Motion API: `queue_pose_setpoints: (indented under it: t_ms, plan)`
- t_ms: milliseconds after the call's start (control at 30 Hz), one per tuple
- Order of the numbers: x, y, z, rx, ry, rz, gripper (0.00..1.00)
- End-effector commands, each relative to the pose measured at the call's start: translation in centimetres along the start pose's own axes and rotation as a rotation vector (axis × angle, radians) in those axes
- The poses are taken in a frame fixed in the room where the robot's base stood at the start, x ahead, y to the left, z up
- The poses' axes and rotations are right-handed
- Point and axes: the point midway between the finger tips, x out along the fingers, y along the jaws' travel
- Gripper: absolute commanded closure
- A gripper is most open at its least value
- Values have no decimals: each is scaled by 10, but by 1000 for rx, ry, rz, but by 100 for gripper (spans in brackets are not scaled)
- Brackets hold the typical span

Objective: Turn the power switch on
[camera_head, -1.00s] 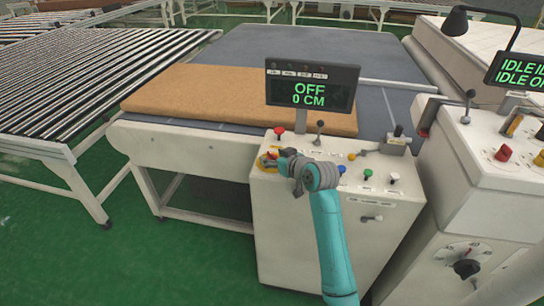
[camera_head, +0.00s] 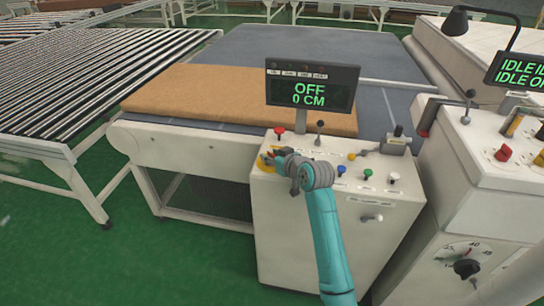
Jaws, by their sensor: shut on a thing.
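The white control box carries the power switch, a red and yellow knob (camera_head: 264,164) at its left end, mostly hidden by my gripper. My gripper (camera_head: 271,158) is at the knob, shut on it. The fingertips are small and partly hidden behind my wrist. The display (camera_head: 312,88) above the box reads "OFF" and "0 CM" in green.
On the box are a red button (camera_head: 279,131), a grey lever (camera_head: 319,133), and blue (camera_head: 341,170), green (camera_head: 367,173) and white (camera_head: 394,177) knobs. A brown mattress (camera_head: 200,95) lies behind. A second console (camera_head: 470,150) stands at right.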

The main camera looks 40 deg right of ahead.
Motion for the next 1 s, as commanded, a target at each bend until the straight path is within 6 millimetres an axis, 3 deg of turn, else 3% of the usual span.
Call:
queue_pose_setpoints:
  t_ms: [367, 1000]
  plan:
    - [0, -3, 0, 76, 0, 191, 97]
    - [1, -3, -1, 297, 0, 721, 97]
